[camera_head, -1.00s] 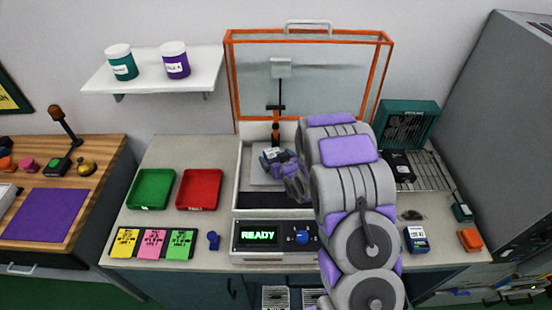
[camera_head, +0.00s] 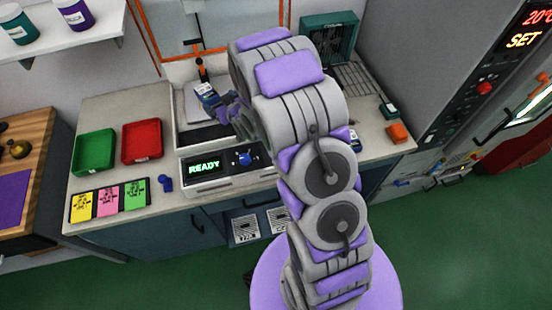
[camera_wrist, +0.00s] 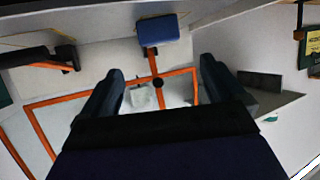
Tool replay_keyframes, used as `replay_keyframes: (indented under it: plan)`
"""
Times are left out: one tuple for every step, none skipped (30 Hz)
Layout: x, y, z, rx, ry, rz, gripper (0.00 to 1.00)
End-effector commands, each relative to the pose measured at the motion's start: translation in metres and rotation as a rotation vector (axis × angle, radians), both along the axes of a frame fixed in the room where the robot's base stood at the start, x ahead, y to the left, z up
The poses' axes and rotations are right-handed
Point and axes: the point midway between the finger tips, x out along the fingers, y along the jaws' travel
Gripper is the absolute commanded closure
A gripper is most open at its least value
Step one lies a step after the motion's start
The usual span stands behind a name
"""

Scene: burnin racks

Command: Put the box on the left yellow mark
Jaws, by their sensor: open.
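A small dark blue box with a pale label (camera_head: 207,95) is in the open bench fixture, just past the end of my arm in the head view. My gripper (camera_head: 224,108) is beside it, partly hidden by my own arm. In the wrist view the two fingers (camera_wrist: 160,85) stand wide apart with nothing clearly held between them. A blue block (camera_wrist: 158,29) shows beyond them; I cannot tell whether it is the same box. I cannot clearly make out any yellow floor or bench mark in the head view.
A READY panel (camera_head: 203,169) fronts the fixture. Green (camera_head: 94,153) and red (camera_head: 142,141) trays and coloured cards (camera_head: 109,201) are to its left. An orange item (camera_head: 398,133) lies at right, by a tall grey cabinet (camera_head: 425,60). Green floor is open at lower right.

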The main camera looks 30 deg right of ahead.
Motion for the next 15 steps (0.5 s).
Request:
replay_keyframes:
  plan:
    - [-0.001, -0.002, 0.005, -0.008, 0.012, -0.004, 0.05]
    - [-0.003, -0.004, 0.007, -0.017, 0.026, -0.008, 0.05]
    - [-0.006, -0.007, 0.012, -0.028, 0.048, -0.016, 0.05]
    - [-0.01, -0.01, 0.015, -0.039, 0.073, -0.023, 0.05]
    - [-0.014, -0.014, 0.02, -0.051, 0.096, -0.032, 0.05]
    - [-0.021, -0.018, 0.026, -0.067, 0.134, -0.045, 0.05]
    - [-0.027, -0.021, 0.03, -0.08, 0.168, -0.054, 0.05]
    - [-0.033, -0.024, 0.035, -0.092, 0.198, -0.065, 0.05]
    - [-0.044, -0.029, 0.041, -0.106, 0.243, -0.08, 0.05]
    - [-0.052, -0.032, 0.045, -0.116, 0.28, -0.091, 0.05]
    - [-0.06, -0.035, 0.05, -0.125, 0.311, -0.101, 0.05]
    - [-0.073, -0.038, 0.056, -0.135, 0.356, -0.114, 0.05]
    - [-0.082, -0.04, 0.06, -0.142, 0.391, -0.125, 0.05]
    - [-0.093, -0.042, 0.065, -0.148, 0.426, -0.135, 0.05]
    - [-0.108, -0.043, 0.07, -0.154, 0.474, -0.146, 0.05]
